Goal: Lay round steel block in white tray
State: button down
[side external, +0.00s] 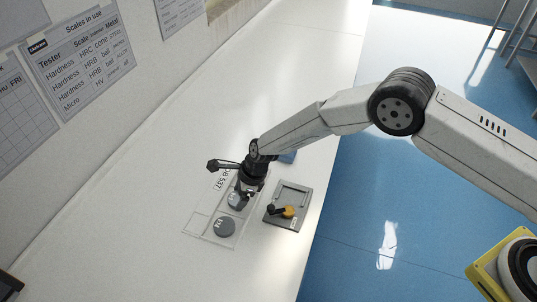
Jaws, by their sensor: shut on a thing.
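My gripper (241,194) points down over the white tray (196,226) and is shut on a round steel block (236,201), a pale grey disc partly hidden by the fingers. I cannot tell whether the block touches the tray floor or hangs just above it. A darker grey round block (225,227) with a pale mark on top lies in the near part of the tray, close to the held block. The tray is white like the bench, so its edges are faint.
A grey tray (300,192) stands just right of the white tray, with a yellow and black item (286,211) in it. A small blue thing (288,156) is partly hidden behind my wrist. A wall with posters bounds the left.

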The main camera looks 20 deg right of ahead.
jog(key=shift+f, duration=0.1)
grip_release()
dwell(0.3)
jog(key=v, duration=1.2)
dwell(0.8)
